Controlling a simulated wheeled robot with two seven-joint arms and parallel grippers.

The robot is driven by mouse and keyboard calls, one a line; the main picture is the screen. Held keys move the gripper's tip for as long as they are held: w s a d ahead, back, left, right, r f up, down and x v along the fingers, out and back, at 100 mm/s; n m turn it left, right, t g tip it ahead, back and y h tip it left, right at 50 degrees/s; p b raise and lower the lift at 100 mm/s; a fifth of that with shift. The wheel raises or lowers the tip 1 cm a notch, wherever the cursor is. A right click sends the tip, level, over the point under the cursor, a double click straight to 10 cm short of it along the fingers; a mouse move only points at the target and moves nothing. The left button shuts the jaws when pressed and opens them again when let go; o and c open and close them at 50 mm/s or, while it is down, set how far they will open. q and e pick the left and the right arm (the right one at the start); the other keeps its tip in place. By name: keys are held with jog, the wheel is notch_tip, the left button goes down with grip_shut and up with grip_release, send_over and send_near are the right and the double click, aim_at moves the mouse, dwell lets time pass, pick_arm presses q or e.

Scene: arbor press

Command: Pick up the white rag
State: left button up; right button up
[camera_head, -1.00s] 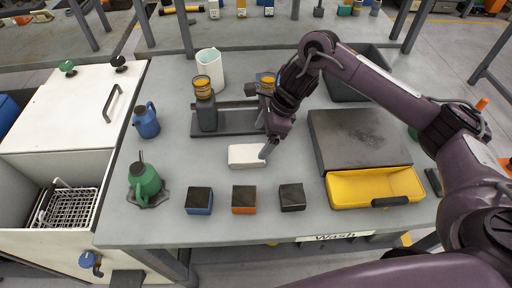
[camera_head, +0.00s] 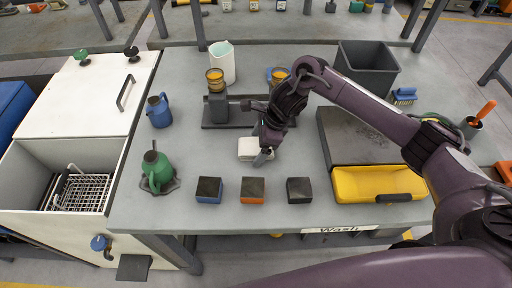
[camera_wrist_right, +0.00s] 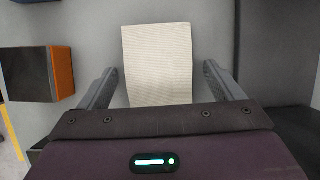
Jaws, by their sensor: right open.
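The white rag (camera_head: 248,148) lies folded on the grey table, in front of the dark press base. In the right wrist view the rag (camera_wrist_right: 158,62) is a pale woven rectangle between the two fingers. My right gripper (camera_head: 262,156) is at the rag in the head view and hides its right end. In the right wrist view my right gripper (camera_wrist_right: 158,88) is open, with a finger on each side of the rag and a gap to both. I cannot tell how far the fingertips are above the table. My left gripper is not in view.
Three dark-topped blocks, blue (camera_head: 208,190), orange (camera_head: 253,190) and black (camera_head: 299,190), stand near the front edge. A dark plate (camera_head: 352,135) and yellow tray (camera_head: 375,184) are right. A green can (camera_head: 157,170) and blue jug (camera_head: 158,111) stand left.

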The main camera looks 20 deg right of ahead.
jog(key=shift+f+b, duration=0.15)
jog(key=shift+b, duration=0.2)
jog(key=shift+c, duration=0.2)
jog(key=c, duration=1)
jog(key=shift+r+p, duration=0.25)
jog(key=shift+p, duration=0.15)
notch_tip(320, 180, up, 7)
jog(key=shift+w+f+b, duration=0.1)
jog(key=shift+w+b, duration=0.05)
jog(key=shift+b, duration=0.2)
notch_tip(320, 180, up, 13)
jog(key=shift+r+p, duration=0.1)
jog(key=shift+p, duration=0.65)
